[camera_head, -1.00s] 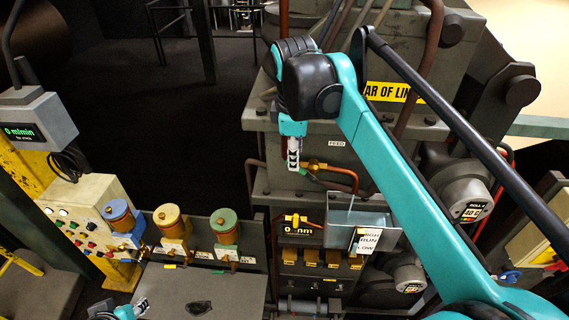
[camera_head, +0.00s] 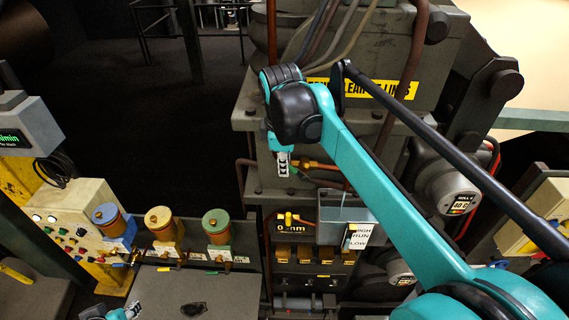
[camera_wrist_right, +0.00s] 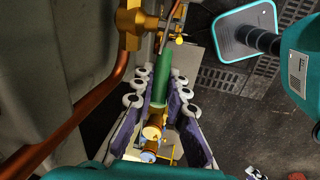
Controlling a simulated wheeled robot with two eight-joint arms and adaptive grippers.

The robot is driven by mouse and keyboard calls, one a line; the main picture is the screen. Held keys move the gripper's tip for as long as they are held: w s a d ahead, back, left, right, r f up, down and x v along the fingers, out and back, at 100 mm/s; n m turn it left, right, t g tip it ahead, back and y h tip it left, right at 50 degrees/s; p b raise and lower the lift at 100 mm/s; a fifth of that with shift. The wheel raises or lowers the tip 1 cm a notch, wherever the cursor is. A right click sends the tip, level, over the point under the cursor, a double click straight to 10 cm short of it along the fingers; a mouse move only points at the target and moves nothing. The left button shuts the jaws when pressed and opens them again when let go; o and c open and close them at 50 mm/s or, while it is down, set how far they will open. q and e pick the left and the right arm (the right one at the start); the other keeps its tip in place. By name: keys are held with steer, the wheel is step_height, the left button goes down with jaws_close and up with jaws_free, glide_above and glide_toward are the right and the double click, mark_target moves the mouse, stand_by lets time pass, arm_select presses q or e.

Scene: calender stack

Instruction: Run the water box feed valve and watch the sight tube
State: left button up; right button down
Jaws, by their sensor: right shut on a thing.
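My right gripper (camera_head: 283,163) is at the front of the grey machine, beside a brass valve fitting on a copper pipe (camera_head: 326,167). In the right wrist view its fingers (camera_wrist_right: 160,103) are shut on a green lever handle (camera_wrist_right: 161,88), below the brass valve (camera_wrist_right: 134,22). The grey water box (camera_head: 330,228) is lower right of this gripper. A white plate (camera_head: 358,236) on its front reads HIGH, RUN, LOW; I cannot make out a water level in a sight tube. My left gripper (camera_head: 133,310) is at the bottom left, small, its opening unclear.
Three capped pots, blue (camera_head: 106,217), yellow (camera_head: 160,222) and green (camera_head: 216,224), stand in a row behind a grey surface (camera_head: 175,292). A control panel (camera_head: 62,222) is at left. My right arm covers part of the machine. Dark open floor lies behind.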

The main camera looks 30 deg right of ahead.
steer(key=shift+s+d+r+t+y, duration=0.25)
steer(key=shift+d+r+t+y, duration=0.15)
steer(key=shift+y, duration=0.3)
steer(key=shift+s+d+r+t+y, duration=0.25)
steer(key=shift+s+d+t+y, duration=0.1)
steer(key=shift+d+t+y, duration=0.45)
steer(key=shift+s+d+r+m+t+y+b, duration=0.15)
steer(key=shift+s+d+t+y+b, duration=0.2)
steer(key=shift+y, duration=0.35)
steer(key=shift+s+d+r+m+t+y+b, duration=0.1)
steer(key=shift+s+d+m+t+y+b, duration=0.2)
steer(key=shift+y+b, duration=0.35)
steer(key=shift+s+d+r+m+t+y+b, duration=0.1)
steer(key=shift+d+t+y+b, duration=0.3)
steer(key=shift+y, duration=0.35)
steer(key=c, duration=1.5)
jaws_free()
